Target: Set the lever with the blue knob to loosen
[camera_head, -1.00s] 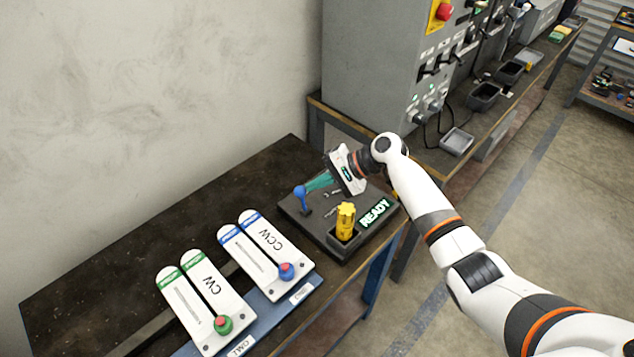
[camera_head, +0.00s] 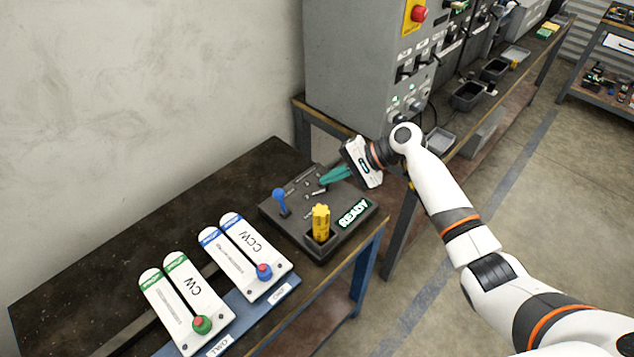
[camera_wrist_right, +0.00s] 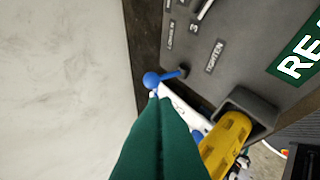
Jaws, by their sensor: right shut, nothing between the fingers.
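The lever with the blue knob (camera_head: 279,194) stands on a dark grey control box (camera_head: 335,240), at its left end in the head view. The knob also shows in the right wrist view (camera_wrist_right: 152,80), its stem running right to the panel. Panel words there appear to read LOOSEN and TIGHTEN; which one the lever points at is unclear. My right gripper (camera_head: 323,181) is shut and empty, its green fingers above the box, right of the knob with a gap. In the wrist view the fingertips (camera_wrist_right: 155,98) appear just below the knob. My left gripper is not in view.
A yellow object (camera_head: 320,222) stands in a holder on the box, beside a lit READY sign (camera_head: 355,213). A grey cabinet (camera_head: 365,70) stands behind. The table's left side is bare.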

